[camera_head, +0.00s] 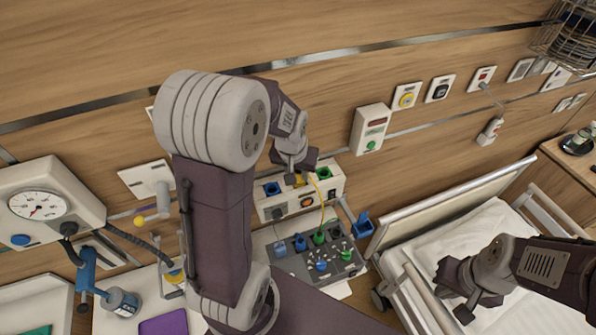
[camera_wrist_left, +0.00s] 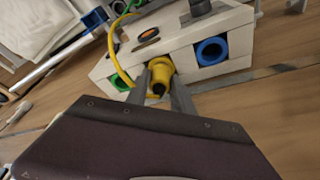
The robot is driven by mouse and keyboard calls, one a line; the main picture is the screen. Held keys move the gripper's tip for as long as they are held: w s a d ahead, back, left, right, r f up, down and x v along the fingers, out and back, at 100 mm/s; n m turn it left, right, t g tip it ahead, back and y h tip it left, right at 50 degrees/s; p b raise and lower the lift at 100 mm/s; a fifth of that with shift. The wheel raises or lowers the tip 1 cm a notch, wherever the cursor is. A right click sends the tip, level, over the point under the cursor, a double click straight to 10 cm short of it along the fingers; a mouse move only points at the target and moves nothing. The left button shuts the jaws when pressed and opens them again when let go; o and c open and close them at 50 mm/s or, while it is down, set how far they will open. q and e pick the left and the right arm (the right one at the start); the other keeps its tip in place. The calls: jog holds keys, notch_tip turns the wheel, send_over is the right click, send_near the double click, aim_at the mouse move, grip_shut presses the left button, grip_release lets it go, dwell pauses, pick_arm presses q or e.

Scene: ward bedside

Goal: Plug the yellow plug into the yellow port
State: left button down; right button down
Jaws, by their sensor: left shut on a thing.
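My left gripper (camera_head: 298,172) is shut on the yellow plug (camera_wrist_left: 161,70), at the face of a white socket box (camera_head: 272,210). In the left wrist view the plug sits between the gripper's two fingers (camera_wrist_left: 162,92), between a blue port (camera_wrist_left: 212,50) and a green port (camera_wrist_left: 121,81). The yellow port is hidden behind the plug, and I cannot tell how deep the plug sits. A yellow cable (camera_head: 322,208) hangs down in front of the box. My right gripper (camera_head: 452,302) is over the bed, its fingers apart and empty.
A grey tray (camera_head: 292,263) with several blue and green plugs lies below the box. A bed (camera_head: 478,232) with rails stands to the right. A gauge unit (camera_head: 70,200) is on the wall at left. My left arm covers part of the counter.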

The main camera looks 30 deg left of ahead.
pick_arm(q)
jog(key=shift+f, duration=0.15)
dwell(0.3)
jog(key=c, duration=1)
grip_release()
jog(key=b+v, duration=0.1)
jog(key=v, duration=0.8)
